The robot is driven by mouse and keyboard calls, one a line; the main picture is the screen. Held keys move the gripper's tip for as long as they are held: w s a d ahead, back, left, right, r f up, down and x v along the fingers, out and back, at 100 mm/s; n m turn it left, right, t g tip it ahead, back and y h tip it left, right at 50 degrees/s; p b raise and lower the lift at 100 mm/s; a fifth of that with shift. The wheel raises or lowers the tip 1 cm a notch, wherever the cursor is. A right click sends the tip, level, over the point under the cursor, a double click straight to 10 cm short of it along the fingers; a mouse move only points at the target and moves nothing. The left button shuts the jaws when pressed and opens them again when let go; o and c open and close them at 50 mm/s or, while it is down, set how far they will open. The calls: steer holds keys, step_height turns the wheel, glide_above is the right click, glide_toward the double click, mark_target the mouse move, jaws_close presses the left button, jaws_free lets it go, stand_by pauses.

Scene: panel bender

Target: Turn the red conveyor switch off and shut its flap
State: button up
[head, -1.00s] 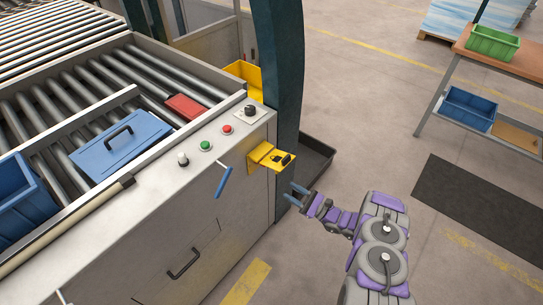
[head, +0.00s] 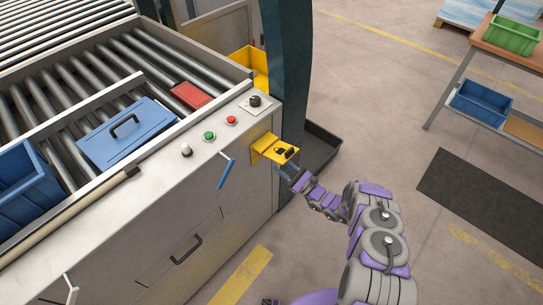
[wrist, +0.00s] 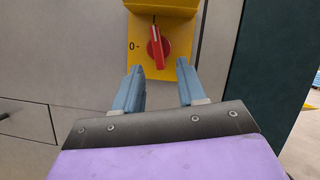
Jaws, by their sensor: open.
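The red conveyor switch (wrist: 155,47) sits on a yellow plate (wrist: 133,30) in the wrist view. Its handle stands nearly upright, tilted slightly, and a "0-" mark is to its left. The yellow flap (wrist: 160,8) juts out above the switch; it is raised. In the head view the flap (head: 270,148) sticks out from the cabinet's end and hides the switch. My gripper (wrist: 160,70) is open, its blue fingers just below and either side of the switch, apparently not touching it. In the head view my gripper (head: 287,172) is partly under the flap.
The grey cabinet (head: 190,215) carries a black knob (head: 255,100), red button (head: 231,119) and green button (head: 209,135) on top. A blue lever (head: 227,170) hangs left of the flap. A dark green post (head: 290,70) and black tray (head: 322,148) stand behind.

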steer(key=b+x, duration=0.1)
steer(key=x, duration=0.5)
steer(key=shift+a, duration=0.3)
steer(key=shift+d, duration=0.1)
steer(key=shift+c, duration=0.5)
jaws_close()
